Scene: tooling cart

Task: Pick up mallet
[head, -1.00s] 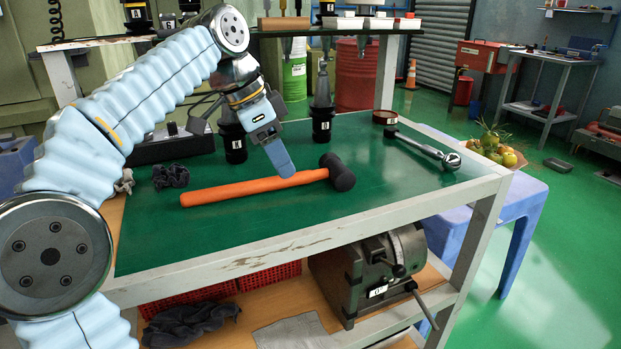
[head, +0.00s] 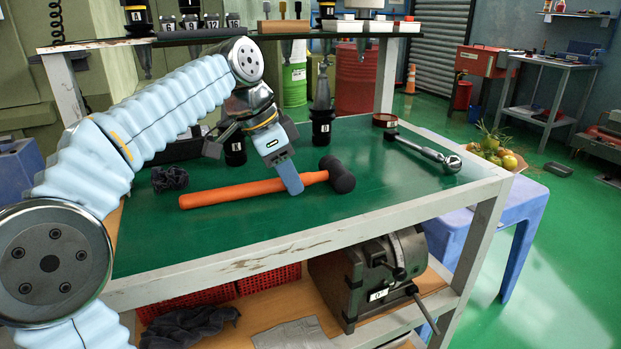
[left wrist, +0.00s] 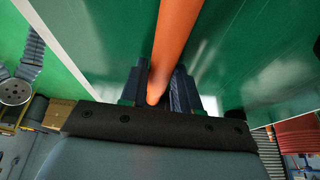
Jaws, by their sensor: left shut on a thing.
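The mallet (head: 232,193) has an orange handle and a black head, and it lies across the green cart top in the head view. My left gripper (head: 294,188) reaches down from above and is shut on the handle, close to the head. In the left wrist view the orange handle (left wrist: 175,35) runs between the two dark fingers of the left gripper (left wrist: 160,92). The mallet still appears to be at the surface; I cannot tell whether there is a gap below it. My right gripper is not in view.
A ratchet wrench (head: 425,150) lies to the right of the mallet. Black tool holders (head: 322,125) stand behind it, near a round red-brown tin (head: 385,120). The green top (head: 400,185) is clear at front right.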

